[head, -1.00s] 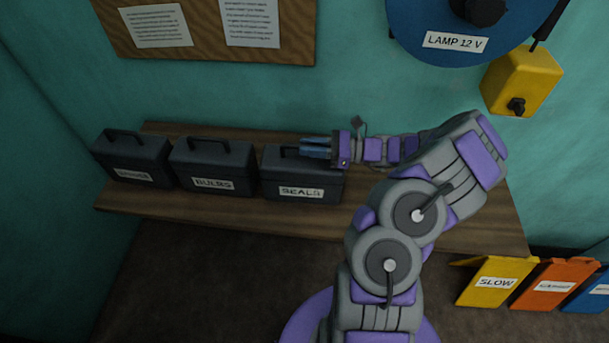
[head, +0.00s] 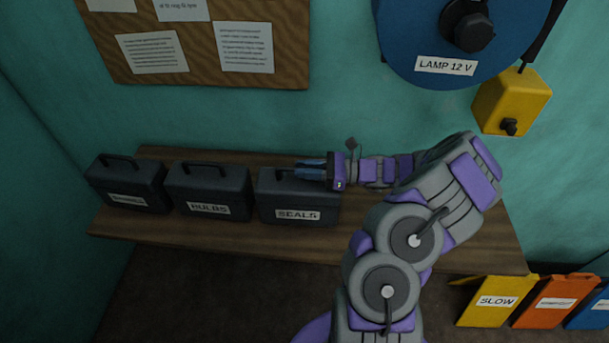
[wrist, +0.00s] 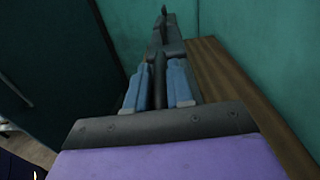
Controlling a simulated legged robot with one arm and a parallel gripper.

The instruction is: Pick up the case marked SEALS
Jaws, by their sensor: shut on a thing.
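The dark case marked SEALS (head: 298,205) is the rightmost of three similar cases on the wooden shelf in the head view. Its white label faces me. My gripper (head: 311,170) reaches in from the right at the top of this case. In the wrist view, the two blue fingers of my gripper (wrist: 158,88) lie on either side of the dark handle (wrist: 158,70) and are shut on it. The case looks upright. I cannot tell from the head view whether its base touches the shelf.
The case marked BULBS (head: 207,190) stands just left of the SEALS case, and another dark case (head: 125,183) stands further left. The wooden shelf (head: 420,235) is clear at the right. A teal wall is close behind. A yellow SLOW sign (head: 495,300) stands at lower right.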

